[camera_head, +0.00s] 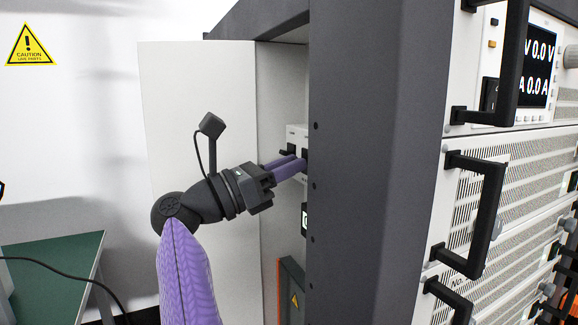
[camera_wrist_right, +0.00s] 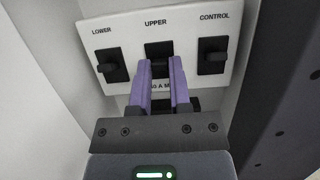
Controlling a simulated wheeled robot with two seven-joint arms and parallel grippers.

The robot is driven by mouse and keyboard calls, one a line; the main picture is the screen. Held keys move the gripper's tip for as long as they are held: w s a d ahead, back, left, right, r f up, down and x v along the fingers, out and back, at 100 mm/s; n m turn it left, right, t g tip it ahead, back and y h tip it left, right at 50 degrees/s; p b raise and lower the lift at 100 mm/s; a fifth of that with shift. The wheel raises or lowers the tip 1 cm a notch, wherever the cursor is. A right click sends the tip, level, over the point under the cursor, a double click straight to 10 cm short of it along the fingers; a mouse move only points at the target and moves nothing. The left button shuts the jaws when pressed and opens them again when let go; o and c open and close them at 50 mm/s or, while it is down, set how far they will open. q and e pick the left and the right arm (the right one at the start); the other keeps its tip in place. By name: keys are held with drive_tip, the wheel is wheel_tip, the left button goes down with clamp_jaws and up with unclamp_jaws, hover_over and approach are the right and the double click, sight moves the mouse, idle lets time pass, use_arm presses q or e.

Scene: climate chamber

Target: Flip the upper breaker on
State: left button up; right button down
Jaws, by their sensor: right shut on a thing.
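The white breaker panel (camera_wrist_right: 185,32) carries three black switches labelled LOWER, UPPER and CONTROL. The upper breaker (camera_wrist_right: 158,49) is in the middle, between the lower breaker (camera_wrist_right: 111,66) and the control switch (camera_wrist_right: 213,56). My right gripper (camera_wrist_right: 162,66) has its purple fingers at the upper breaker, one on each side of its lever, and is shut on it. The fingers hide most of the lever, so I cannot tell its position. In the head view my right gripper (camera_head: 301,164) reaches into the cabinet to the panel (camera_head: 296,134). My left gripper is not in view.
An open pale cabinet door (camera_head: 195,110) stands behind my right arm. The dark cabinet post (camera_head: 365,170) is close to the right of the fingers. Rack units with black handles (camera_head: 485,215) stand farther right. A green-topped table (camera_head: 50,270) is at lower left.

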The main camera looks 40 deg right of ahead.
drive_tip(key=shift+r+t+y+p, duration=0.35)
drive_tip(key=shift+y+p, duration=0.25)
drive_tip(key=shift+y, duration=0.5)
drive_tip(key=shift+t, duration=0.25)
drive_tip(key=c, duration=0.6)
unclamp_jaws()
drive_tip(key=shift+o, duration=0.2)
